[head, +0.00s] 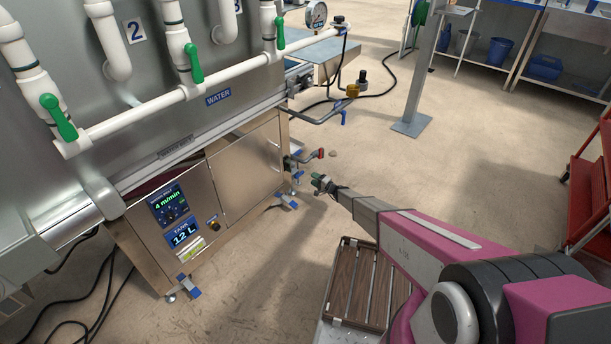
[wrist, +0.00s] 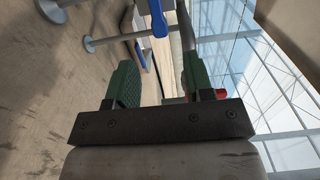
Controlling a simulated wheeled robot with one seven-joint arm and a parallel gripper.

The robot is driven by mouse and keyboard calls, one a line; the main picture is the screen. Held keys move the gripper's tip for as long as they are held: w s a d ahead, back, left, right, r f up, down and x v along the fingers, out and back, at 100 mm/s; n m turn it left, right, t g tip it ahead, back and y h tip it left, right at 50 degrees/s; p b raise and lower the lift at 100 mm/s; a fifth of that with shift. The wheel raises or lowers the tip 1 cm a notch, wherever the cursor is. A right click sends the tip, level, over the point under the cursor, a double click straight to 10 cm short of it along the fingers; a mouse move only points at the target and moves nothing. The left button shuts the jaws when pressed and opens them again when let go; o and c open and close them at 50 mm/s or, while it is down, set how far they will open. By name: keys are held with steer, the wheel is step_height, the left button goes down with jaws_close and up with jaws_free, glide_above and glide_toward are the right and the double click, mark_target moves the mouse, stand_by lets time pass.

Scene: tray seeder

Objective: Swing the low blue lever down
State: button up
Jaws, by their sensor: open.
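A small blue lever (head: 297,175) shows low at the right end of the steel cabinet, below a pipe with a red handle (head: 321,153). My gripper (head: 317,182) is just right of the lever, with a gap that is hard to judge. In the wrist view my gripper (wrist: 160,85) has its two green fingers apart, with nothing held between them. A blue bar-shaped piece (wrist: 159,20), probably this lever, is beyond the fingertips there. A bit of red (wrist: 221,93) shows beside the right finger.
The steel cabinet (head: 245,165) with a display panel stands left of my gripper. Blue pieces (head: 188,288) sit by its feet. A slatted wooden platform (head: 358,285) is below my arm. A grey post (head: 415,90) stands behind; floor between is open.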

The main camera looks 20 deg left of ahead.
mark_target(303, 173)
steer(key=x, duration=0.7)
steer(key=shift+a, duration=0.2)
jaws_close()
